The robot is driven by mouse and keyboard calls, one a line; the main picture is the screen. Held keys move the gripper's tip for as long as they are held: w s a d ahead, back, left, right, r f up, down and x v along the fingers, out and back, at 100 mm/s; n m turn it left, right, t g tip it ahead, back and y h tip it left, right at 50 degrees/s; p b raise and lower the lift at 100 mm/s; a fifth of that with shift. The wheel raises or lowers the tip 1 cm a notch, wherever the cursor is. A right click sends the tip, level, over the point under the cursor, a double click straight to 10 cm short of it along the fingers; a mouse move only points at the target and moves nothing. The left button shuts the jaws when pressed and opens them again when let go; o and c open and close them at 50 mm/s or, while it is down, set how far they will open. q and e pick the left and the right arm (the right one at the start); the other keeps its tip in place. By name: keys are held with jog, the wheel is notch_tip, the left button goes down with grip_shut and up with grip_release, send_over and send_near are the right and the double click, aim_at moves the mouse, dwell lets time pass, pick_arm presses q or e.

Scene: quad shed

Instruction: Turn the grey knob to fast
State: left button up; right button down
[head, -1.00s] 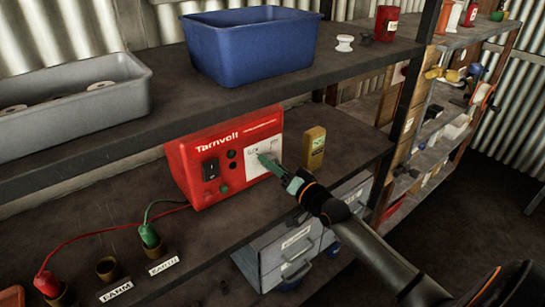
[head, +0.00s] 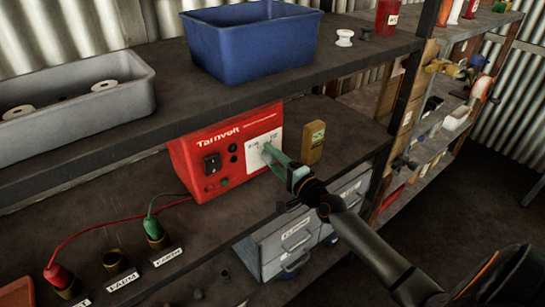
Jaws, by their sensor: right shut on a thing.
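The red Tarnvolt box (head: 205,172) stands on the middle shelf. On the right of its front is a white label panel (head: 276,136) with small print that I cannot read fully. My right gripper (head: 270,153) comes in from the lower right, its greenish fingers at this panel. It is shut on the grey knob, which the fingers hide, so I cannot tell where the knob points. My left gripper does not show.
A black switch (head: 212,163) is on the box's front. Red and green clips (head: 151,228) sit on posts at the lower left. A blue bin (head: 252,45) and a grey tray (head: 75,109) are on the shelf above.

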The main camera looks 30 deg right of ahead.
jog(key=shift+m, duration=0.4)
jog(key=shift+c, duration=1.4)
grip_release()
jog(key=shift+s, duration=0.1)
jog(key=s+b, duration=0.1)
jog(key=s, duration=1.1)
jog(key=shift+s+d+b, duration=0.15)
jog(key=shift+d+b, duration=0.15)
jog(key=shift+d, duration=0.15)
jog(key=shift+f, duration=0.15)
jog(key=s+a+f+n+g, duration=0.3)
jog(key=s+a+f+n, duration=0.2)
jog(key=f, duration=0.3)
jog(key=s+a+f+n+g, duration=0.3)
jog(key=s+a+f+n, duration=0.2)
jog(key=a+f+n, duration=0.2)
jog(key=s+a+f+n+g+y+p, duration=0.1)
jog(key=s+a+f+n+g, duration=0.2)
jog(key=f, duration=0.7)
jog(key=s+a+n, duration=0.2)
jog(key=a+n, duration=0.1)
jog(key=n, duration=0.1)
jog(key=shift+s+a+n, duration=0.2)
jog(key=shift+n, duration=0.1)
